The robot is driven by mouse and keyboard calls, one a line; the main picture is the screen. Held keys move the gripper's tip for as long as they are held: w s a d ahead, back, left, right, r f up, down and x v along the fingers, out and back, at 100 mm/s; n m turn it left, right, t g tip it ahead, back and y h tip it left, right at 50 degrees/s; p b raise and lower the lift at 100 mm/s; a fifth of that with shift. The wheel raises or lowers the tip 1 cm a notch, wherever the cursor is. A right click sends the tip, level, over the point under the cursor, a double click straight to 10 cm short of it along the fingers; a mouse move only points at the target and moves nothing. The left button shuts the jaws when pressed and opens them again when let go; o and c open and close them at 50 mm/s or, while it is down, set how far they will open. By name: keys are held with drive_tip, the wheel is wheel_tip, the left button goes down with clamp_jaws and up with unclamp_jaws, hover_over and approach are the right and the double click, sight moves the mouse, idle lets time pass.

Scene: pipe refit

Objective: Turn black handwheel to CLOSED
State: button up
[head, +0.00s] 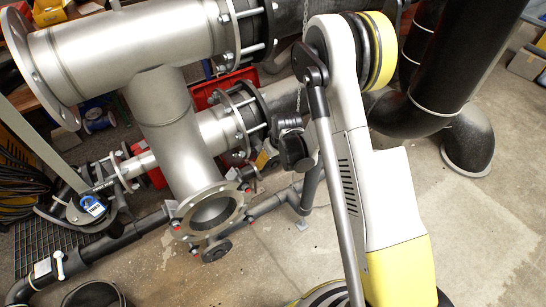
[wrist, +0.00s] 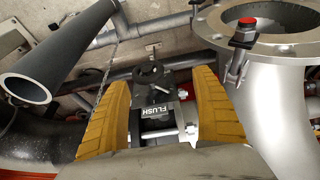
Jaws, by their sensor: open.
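In the wrist view my gripper (wrist: 160,88) is open, with one yellow ribbed finger on each side. A dark knobbed part, seemingly the black handwheel (wrist: 152,76), shows beyond the tag, between the fingertips. A gap shows between it and each finger; I cannot tell its depth or any CLOSED mark. In the head view my gripper (head: 262,160) is mostly hidden by my wrist, beside the steel pipework, and the handwheel cannot be made out.
A flanged open steel pipe end (head: 212,210) is close to my gripper; its rim with a red-capped bolt (wrist: 246,24) shows at right in the wrist view. A dark open pipe (wrist: 25,88) is at left there. Thick black pipes (head: 440,95) stand at right. Floor (head: 480,235) there is clear.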

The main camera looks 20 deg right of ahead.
sight(273, 161)
drive_tip(key=w+f+b, duration=0.1)
drive_tip(key=f, duration=0.1)
drive_tip(key=w+d+f+t+h+b, duration=0.1)
drive_tip(key=f, duration=0.1)
drive_tip(key=w+f+n+h+b, duration=0.1)
drive_tip(key=f+b, duration=0.1)
drive_tip(key=f, duration=0.1)
drive_tip(key=shift+w+d+t, duration=0.2)
drive_tip(key=shift+w+t, duration=0.1)
drive_tip(key=shift+w, duration=0.1)
drive_tip(key=c, duration=1.1)
